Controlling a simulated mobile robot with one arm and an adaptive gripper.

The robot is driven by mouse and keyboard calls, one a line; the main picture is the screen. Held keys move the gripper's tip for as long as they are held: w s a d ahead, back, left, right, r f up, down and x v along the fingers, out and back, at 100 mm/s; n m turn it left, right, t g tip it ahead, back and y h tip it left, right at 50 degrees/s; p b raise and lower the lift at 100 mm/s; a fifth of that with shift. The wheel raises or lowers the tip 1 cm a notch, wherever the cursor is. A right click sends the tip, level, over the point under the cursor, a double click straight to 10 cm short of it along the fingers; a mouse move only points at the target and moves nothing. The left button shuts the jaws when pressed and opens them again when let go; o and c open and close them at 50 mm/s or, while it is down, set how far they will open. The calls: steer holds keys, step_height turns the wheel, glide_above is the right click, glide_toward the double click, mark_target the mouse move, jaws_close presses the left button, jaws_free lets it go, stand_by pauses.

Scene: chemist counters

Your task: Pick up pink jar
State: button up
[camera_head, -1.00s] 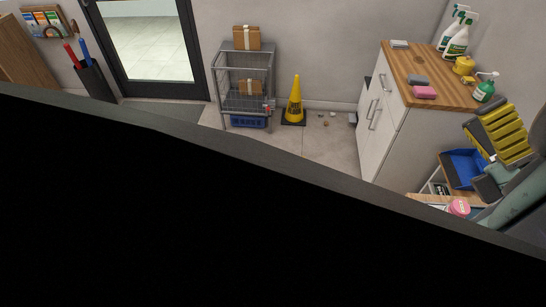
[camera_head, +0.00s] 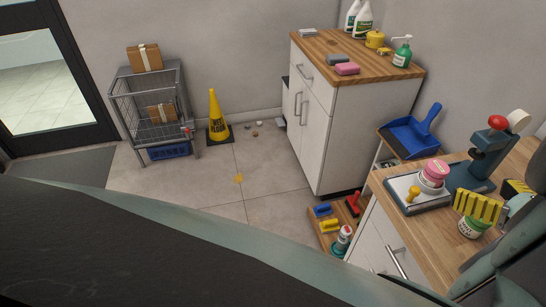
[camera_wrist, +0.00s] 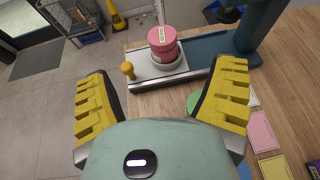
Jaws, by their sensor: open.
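The pink jar (camera_head: 435,170) sits upright on the grey plate of a press-like device (camera_head: 415,192) on the wooden counter at the right. In the wrist view the pink jar (camera_wrist: 163,40) is at top centre, beyond my fingertips, on a round pale seat. My gripper (camera_wrist: 165,75) is open, with its yellow-padded fingers wide apart and nothing between them touching. In the head view my gripper (camera_head: 495,197) is at the right edge, in front of the jar and apart from it.
A green-and-white jar (camera_head: 471,228) stands on the counter close to my gripper, partly hidden in the wrist view (camera_wrist: 194,102). The device's dark upright with a red knob (camera_head: 496,122) rises right of the pink jar. A yellow knob (camera_wrist: 127,70) stands left of it.

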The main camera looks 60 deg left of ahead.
mark_target(431, 165)
steer(key=p+x, duration=0.1)
steer(key=x, duration=0.6)
steer(key=shift+a, duration=0.45)
steer(key=shift+w+d+f+p+x, duration=0.1)
steer(key=shift+p+x, duration=0.35)
steer(key=shift+x, duration=0.8)
steer(key=shift+w+d+f+p+x, duration=0.15)
steer(key=shift+p+x, duration=0.25)
steer(key=shift+x, duration=0.85)
steer(key=shift+w+a+f, duration=0.15)
steer(key=shift+a+f, duration=0.2)
steer(key=shift+a, duration=0.25)
steer(key=shift+c, duration=0.3)
steer(key=shift+d, duration=0.1)
jaws_close()
